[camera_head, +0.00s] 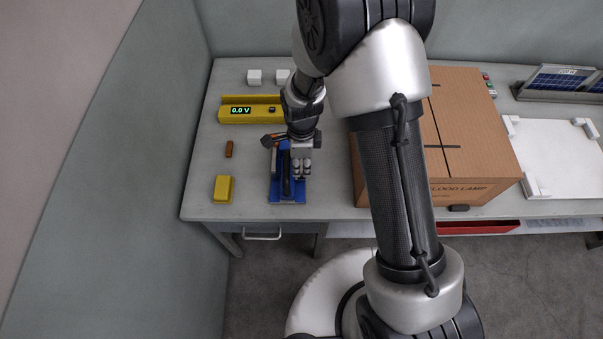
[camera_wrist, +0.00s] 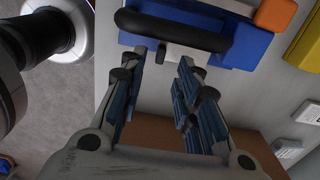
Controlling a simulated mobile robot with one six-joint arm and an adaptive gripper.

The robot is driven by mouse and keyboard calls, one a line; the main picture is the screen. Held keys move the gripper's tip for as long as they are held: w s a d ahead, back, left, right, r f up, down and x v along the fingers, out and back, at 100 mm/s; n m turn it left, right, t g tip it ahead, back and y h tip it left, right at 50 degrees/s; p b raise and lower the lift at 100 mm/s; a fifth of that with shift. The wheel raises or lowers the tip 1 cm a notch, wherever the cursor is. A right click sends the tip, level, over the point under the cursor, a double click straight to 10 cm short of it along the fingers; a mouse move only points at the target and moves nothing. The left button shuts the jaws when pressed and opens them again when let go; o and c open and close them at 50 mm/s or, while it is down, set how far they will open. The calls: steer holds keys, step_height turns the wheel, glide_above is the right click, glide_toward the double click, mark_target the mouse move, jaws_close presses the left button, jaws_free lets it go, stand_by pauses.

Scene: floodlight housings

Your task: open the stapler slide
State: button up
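The stapler (camera_head: 288,190) is blue with a long black bar and stands on the left part of the table. My gripper (camera_head: 300,150) is over its upper right side in the head view and hides part of it. In the wrist view the stapler (camera_wrist: 245,45) lies across the top, with its black bar (camera_wrist: 175,28) and a pale piece under the bar. My gripper (camera_wrist: 163,62) is open there, with its two fingers apart and their tips close to the black bar and pale piece. I cannot tell whether they touch. The stapler's slide is not clearly visible.
A large cardboard box (camera_head: 470,125) stands close on the right. A yellow meter (camera_head: 262,112) reading 0.0 V and white cubes (camera_head: 254,77) lie behind. A brown cylinder (camera_head: 229,149) and yellow block (camera_head: 224,188) are on the left. A wall rises at the left.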

mark_target(301, 175)
step_height(301, 175, down, 6)
steer(key=shift+r+b, duration=0.1)
steer(key=shift+b, duration=0.55)
steer(key=shift+c, duration=0.2)
jaws_close()
